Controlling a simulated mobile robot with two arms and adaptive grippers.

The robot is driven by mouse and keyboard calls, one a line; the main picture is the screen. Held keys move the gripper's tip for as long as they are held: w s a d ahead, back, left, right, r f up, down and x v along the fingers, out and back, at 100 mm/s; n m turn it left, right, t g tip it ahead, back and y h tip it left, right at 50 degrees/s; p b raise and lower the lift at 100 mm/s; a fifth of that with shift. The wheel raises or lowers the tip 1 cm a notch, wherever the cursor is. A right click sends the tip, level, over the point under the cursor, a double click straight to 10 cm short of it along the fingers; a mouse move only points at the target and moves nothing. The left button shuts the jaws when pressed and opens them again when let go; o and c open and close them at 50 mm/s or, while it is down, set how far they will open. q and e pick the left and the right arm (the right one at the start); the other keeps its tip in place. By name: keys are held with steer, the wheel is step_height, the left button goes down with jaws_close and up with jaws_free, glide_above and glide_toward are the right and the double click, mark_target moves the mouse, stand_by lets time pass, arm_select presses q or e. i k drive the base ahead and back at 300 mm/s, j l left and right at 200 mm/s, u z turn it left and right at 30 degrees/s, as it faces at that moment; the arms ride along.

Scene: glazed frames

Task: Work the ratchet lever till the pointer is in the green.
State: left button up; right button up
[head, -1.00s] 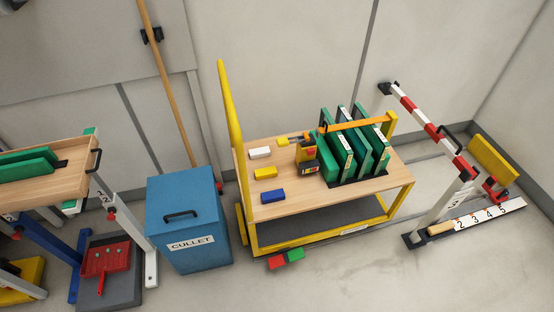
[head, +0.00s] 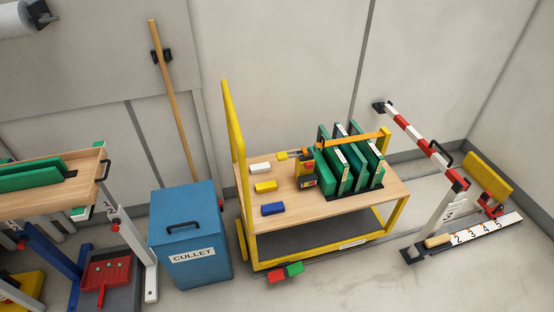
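A yellow and black device with an orange strap (head: 352,138) sits on the wooden cart top, at the left side of the green-framed panes (head: 350,167); it looks like the ratchet (head: 305,172). The strap runs over the tops of the panes to a yellow post at the right. A small yellow handle (head: 283,155) shows just behind the ratchet. The pointer and any green zone are too small to make out. Neither of my grippers is in the head view.
The yellow-framed cart (head: 330,207) carries white, yellow and blue blocks. A blue cullet bin (head: 189,240) stands left of it. A red-and-white barrier (head: 420,145) and a numbered strip (head: 475,232) are at the right. Red and green wedges (head: 285,272) lie at the cart's front.

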mark_target(283, 155)
steer(key=i+l+u, duration=0.2)
steer(key=u, duration=0.15)
steer(key=i+l+u, duration=0.2)
steer(key=u, duration=0.2)
steer(key=i+l+u, duration=0.1)
steer(key=l+u, duration=0.25)
steer(key=i+l, duration=0.1)
steer(key=l, duration=0.3)
steer(key=i+l+u, duration=0.1)
steer(key=l, duration=0.25)
steer(key=i+l, duration=0.15)
steer(key=l, duration=0.25)
steer(key=i+l, duration=0.1)
steer(key=l, duration=0.3)
steer(key=u, duration=0.05)
